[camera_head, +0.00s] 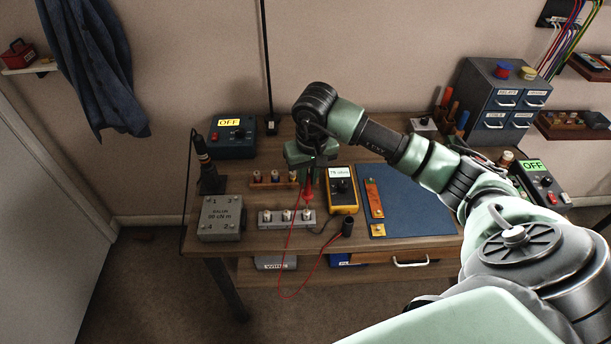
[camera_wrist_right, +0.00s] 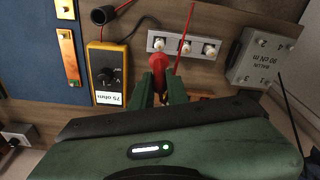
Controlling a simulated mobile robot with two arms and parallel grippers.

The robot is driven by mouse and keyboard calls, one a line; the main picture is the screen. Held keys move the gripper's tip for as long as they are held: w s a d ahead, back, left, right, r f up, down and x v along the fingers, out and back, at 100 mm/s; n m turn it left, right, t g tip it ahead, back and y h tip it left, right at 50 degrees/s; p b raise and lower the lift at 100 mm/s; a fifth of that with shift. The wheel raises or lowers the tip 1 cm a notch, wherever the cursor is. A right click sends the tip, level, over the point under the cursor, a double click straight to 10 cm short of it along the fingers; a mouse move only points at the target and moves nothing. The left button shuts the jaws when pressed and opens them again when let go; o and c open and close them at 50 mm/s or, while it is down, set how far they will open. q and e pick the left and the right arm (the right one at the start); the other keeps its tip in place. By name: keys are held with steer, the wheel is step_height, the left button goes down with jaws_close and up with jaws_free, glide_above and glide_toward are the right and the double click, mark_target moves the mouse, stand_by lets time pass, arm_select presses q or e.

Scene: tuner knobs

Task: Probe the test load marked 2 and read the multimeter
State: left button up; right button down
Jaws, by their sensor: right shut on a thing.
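My right gripper (camera_head: 308,178) is shut on the red probe (camera_head: 308,192), which points down at the test-load strip (camera_head: 265,225). The strip is pale with three round posts. In the right wrist view my gripper (camera_wrist_right: 163,92) holds the red probe (camera_wrist_right: 158,64) over the leftmost post (camera_wrist_right: 158,44), the rightmost one in the head view. I cannot tell whether the tip touches it. The post numbers are not legible. The yellow multimeter (camera_head: 342,192) stands right of the probe; its display (camera_wrist_right: 111,98) appears to read 75 ohm. My left gripper is not in view.
A red lead (camera_head: 289,262) loops below the table's front edge. A black cup (camera_head: 347,228) stands near that edge. A grey box (camera_head: 220,217) is left of the strip, and a wooden rack (camera_head: 262,184) is behind it. A blue mat (camera_head: 420,215) lies to the right.

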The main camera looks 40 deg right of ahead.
steer(key=shift+s+f+b, duration=0.1)
steer(key=shift+f+b, duration=0.2)
steer(key=shift+b, duration=0.05)
stand_by(0.4)
steer(key=shift+b, duration=0.6)
stand_by(0.9)
